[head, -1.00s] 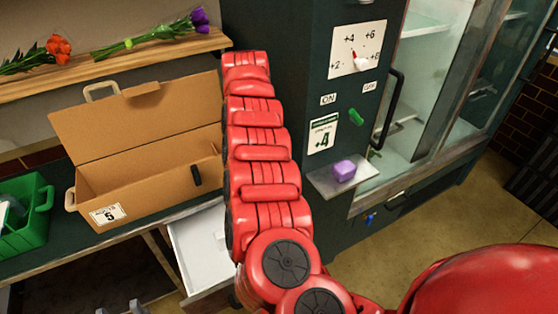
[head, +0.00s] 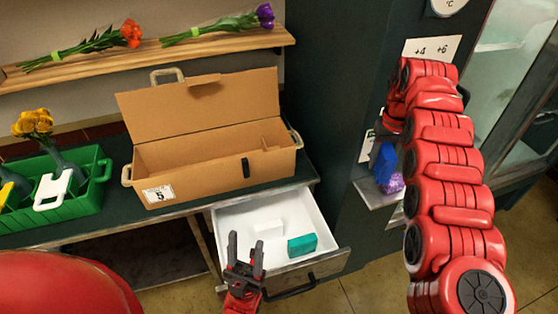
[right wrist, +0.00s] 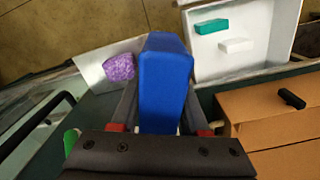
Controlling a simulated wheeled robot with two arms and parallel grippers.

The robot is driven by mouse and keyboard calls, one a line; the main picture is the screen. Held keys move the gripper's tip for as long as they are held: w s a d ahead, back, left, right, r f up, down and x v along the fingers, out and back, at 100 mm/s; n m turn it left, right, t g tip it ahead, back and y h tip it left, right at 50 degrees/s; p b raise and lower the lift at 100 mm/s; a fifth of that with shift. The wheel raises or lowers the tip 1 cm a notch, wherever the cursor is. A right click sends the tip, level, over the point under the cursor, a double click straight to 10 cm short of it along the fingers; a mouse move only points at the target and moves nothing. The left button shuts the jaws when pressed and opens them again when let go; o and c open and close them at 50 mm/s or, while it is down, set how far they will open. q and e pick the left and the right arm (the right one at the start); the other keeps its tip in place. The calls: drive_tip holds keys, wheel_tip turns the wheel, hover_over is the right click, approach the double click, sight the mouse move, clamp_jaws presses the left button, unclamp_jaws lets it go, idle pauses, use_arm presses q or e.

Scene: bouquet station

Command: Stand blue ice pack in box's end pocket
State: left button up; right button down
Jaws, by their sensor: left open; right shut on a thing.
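The blue ice pack (right wrist: 165,80) is an upright-looking block held between the fingers of my right gripper (right wrist: 163,112), which is shut on it. In the head view the ice pack (head: 385,163) hangs by the cabinet, partly hidden by my right arm. The open cardboard box (head: 215,172) stands on the counter to the left, lid raised. A divider (head: 272,134) near its right end marks off a narrow pocket; its floor is hidden. The box also shows at the right of the right wrist view (right wrist: 270,112). My left gripper (head: 245,255) is open and empty at the drawer front.
An open drawer (head: 325,222) below the box holds a teal block (head: 302,245) and a white block (head: 268,228). A purple block (right wrist: 119,68) sits on the cabinet's small shelf. A green crate (head: 85,205) stands left of the box. Flowers lie on the wall shelf (head: 150,58).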

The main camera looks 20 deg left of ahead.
drive_tip(key=shift+s+a, duration=0.15)
drive_tip(key=shift+a, duration=0.65)
drive_tip(key=shift+a, duration=0.1)
drive_tip(key=shift+s+a+f+n+p, duration=0.1)
drive_tip(key=shift+s+a+n+p, duration=0.15)
drive_tip(key=shift+a, duration=0.25)
drive_tip(key=shift+s+a+f+n+p, duration=0.1)
drive_tip(key=shift+a+n+p, duration=0.15)
drive_tip(key=shift+a+n, duration=0.15)
